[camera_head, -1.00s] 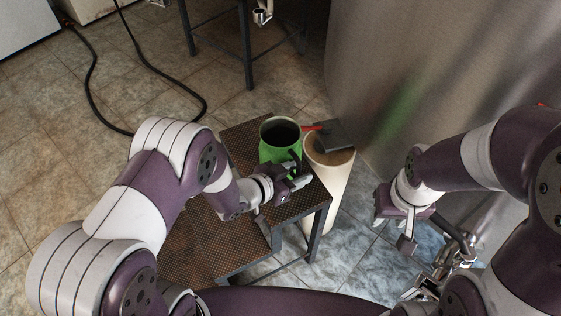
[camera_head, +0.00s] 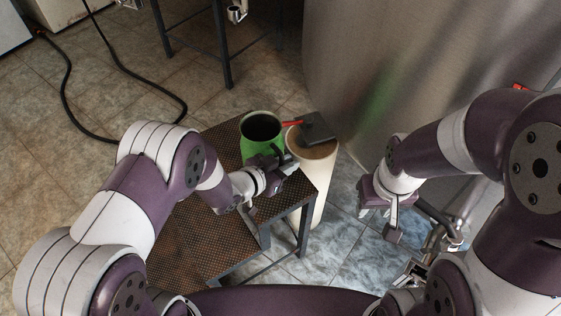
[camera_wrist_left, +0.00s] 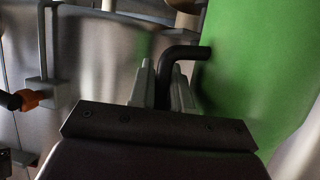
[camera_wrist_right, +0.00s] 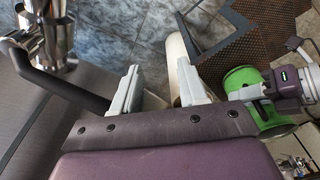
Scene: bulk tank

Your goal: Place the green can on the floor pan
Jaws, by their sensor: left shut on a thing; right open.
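The green can (camera_head: 258,150) is an open-topped can with a dark inside. It is upright over the upper step of a brown perforated stand (camera_head: 216,254); I cannot tell whether it touches. My left gripper (camera_head: 283,166) is shut on its black handle (camera_wrist_left: 188,52), beside the can wall (camera_wrist_left: 255,70). The can also shows in the right wrist view (camera_wrist_right: 236,85). My right gripper (camera_head: 382,216) is open and empty to the right of the stand; its fingers (camera_wrist_right: 157,82) show apart in its wrist view. I cannot identify the floor pan for certain.
A beige cylinder (camera_head: 313,163) stands close right of the can, with a dark flat plate with a red handle (camera_head: 319,127) on top. A large steel tank (camera_head: 400,60) fills the back right. A black hose (camera_head: 64,85) lies on the tiles at left, where floor is free.

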